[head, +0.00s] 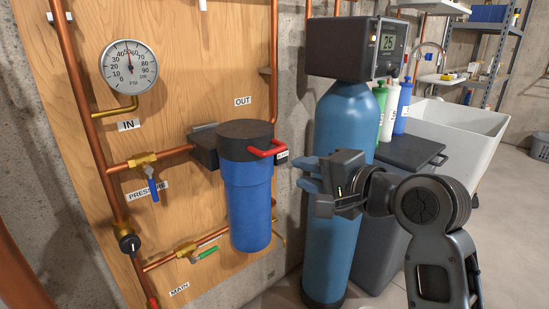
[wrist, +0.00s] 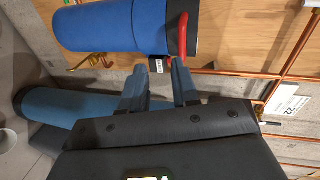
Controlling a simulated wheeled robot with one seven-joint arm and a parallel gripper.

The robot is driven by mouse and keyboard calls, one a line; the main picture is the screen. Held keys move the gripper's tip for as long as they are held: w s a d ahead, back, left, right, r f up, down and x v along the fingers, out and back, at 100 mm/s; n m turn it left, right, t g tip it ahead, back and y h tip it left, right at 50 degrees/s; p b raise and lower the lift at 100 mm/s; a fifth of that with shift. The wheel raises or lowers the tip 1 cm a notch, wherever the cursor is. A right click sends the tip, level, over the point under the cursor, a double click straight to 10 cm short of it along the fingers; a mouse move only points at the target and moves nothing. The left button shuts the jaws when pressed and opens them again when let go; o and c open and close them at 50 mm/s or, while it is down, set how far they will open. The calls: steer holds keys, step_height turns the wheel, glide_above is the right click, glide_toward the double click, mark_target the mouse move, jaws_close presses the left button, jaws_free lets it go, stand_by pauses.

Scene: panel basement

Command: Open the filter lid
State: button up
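The blue filter housing (head: 248,200) hangs upright from the wooden board. Its black filter lid (head: 246,131) is down on top of it, with a red handle (head: 267,150) at the front right. In the wrist view the filter (wrist: 115,26) lies sideways at the top, with the red handle (wrist: 183,35) at its lid end. My gripper (head: 300,173) is to the right of the filter, near the lid's height. Its two blue-grey fingers (wrist: 158,75) are spread apart, empty, and point toward the filter and a small label. They look apart from the handle.
A tall blue tank (head: 335,210) with a grey control head (head: 355,48) stands close behind my gripper. A white sink (head: 455,130) is at the right.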

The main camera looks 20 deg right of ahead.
mark_target(276, 152)
steer(key=shift+m+y, duration=0.3)
steer(key=shift+y, duration=0.1)
steer(key=w+a, duration=0.1)
steer(key=w, duration=0.1)
steer(key=w+a, duration=0.1)
steer(key=w, duration=0.2)
steer(key=w+a+r, duration=0.1)
steer(key=w, duration=0.2)
steer(key=shift+w+r+b, duration=0.1)
steer(key=shift+w+b, duration=0.15)
steer(key=shift+b, duration=0.1)
jaws_close()
